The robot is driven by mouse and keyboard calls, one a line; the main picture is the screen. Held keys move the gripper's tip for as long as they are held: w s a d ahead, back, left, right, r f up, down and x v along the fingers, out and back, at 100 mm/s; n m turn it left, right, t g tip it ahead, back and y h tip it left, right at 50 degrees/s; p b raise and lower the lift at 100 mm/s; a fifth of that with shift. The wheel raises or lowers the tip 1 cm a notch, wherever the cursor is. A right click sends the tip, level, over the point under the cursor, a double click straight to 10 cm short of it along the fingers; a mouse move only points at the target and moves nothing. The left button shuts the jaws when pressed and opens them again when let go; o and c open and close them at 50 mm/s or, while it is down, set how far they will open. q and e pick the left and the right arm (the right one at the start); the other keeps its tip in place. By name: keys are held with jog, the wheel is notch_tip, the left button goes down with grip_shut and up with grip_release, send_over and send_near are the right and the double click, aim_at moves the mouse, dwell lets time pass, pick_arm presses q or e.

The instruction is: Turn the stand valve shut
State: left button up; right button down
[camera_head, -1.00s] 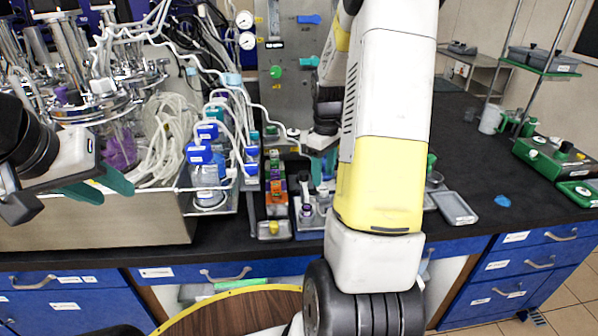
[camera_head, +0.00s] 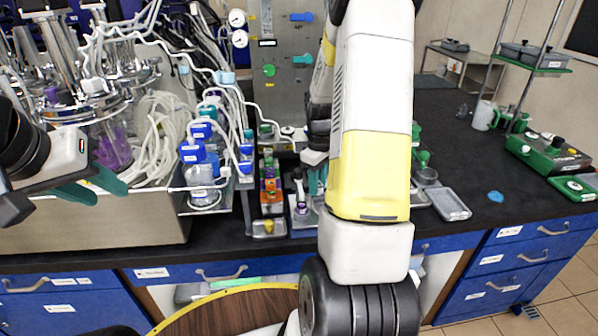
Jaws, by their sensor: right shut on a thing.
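My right gripper (camera_head: 317,180) reaches down at the small stand in the middle of the bench, mostly hidden behind my own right arm. Only part of its teal fingers shows. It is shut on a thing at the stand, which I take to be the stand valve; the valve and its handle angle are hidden. A slim white and purple upright piece (camera_head: 300,190) stands just left of the fingers in a grey tray. My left gripper (camera_head: 88,186) is open and empty at the left, in front of the bioreactor vessels, its teal fingers apart.
A steel panel (camera_head: 284,95) with gauges and coloured handles stands behind. Blue-capped bottles (camera_head: 196,160) and coiled tubing crowd the left. A grey dish (camera_head: 451,203) lies right of my arm. The black bench (camera_head: 465,165) further right is mostly clear.

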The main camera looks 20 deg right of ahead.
jog(key=shift+m, duration=0.4)
jog(key=m, duration=0.3)
jog(key=shift+m, duration=0.3)
jog(key=m, duration=0.4)
jog(key=shift+w+d, duration=0.1)
jog(key=m, duration=0.5)
jog(key=shift+d+m, duration=0.1)
jog(key=shift+m, duration=2.2)
jog(key=c, duration=1.1)
grip_release()
